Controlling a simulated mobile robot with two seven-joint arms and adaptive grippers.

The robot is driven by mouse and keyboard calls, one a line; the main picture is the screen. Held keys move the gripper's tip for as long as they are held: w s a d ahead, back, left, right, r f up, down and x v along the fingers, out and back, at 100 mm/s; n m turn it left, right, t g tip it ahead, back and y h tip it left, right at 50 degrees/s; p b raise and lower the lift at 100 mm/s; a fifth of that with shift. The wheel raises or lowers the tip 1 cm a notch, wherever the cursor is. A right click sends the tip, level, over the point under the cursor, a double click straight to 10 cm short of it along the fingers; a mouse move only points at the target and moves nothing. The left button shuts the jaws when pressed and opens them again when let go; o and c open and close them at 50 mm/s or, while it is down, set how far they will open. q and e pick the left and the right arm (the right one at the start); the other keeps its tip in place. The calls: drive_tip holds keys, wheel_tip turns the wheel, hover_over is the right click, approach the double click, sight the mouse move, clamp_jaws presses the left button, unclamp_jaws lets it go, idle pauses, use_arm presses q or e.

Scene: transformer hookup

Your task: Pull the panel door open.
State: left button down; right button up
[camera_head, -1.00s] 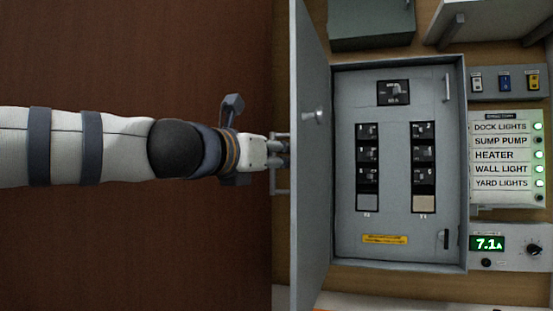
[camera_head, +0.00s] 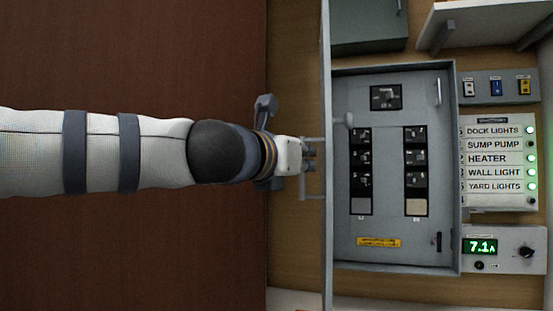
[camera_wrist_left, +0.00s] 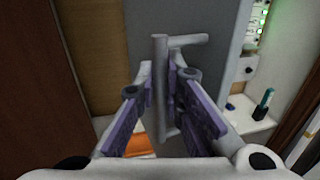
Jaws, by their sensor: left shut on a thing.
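The grey panel door (camera_head: 327,240) stands out from the left side of the open breaker box and is seen almost edge-on in the head view. My left gripper (camera_head: 309,155) is at the door's left, outer side, shut on the door handle (camera_head: 312,197). In the left wrist view, the handle (camera_wrist_left: 160,75) is a grey bar running up between the purple finger pads of my left gripper (camera_wrist_left: 160,95), with a side stem at its top. The pads hide part of the bar. A knob (camera_head: 348,120) sticks out from the door's inner side. My right gripper is out of view.
The breaker panel (camera_head: 386,225) is exposed with several black breakers. To its right are a switch strip (camera_head: 497,87), a label board with lights (camera_head: 495,160) and a meter (camera_head: 500,247). A dark box (camera_head: 365,30) sits above. The brown surface at left looks clear.

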use_arm(q)
drive_tip(key=shift+w+a, duration=0.1)
drive_tip(key=shift+a, duration=0.15)
drive_tip(key=c, duration=2)
unclamp_jaws()
drive_tip(key=shift+d, duration=0.15)
drive_tip(key=shift+c, duration=0.2)
drive_tip(key=o, duration=0.3)
drive_tip(key=shift+f, duration=0.1)
drive_tip(key=shift+o, duration=0.2)
drive_tip(key=v, duration=1.2)
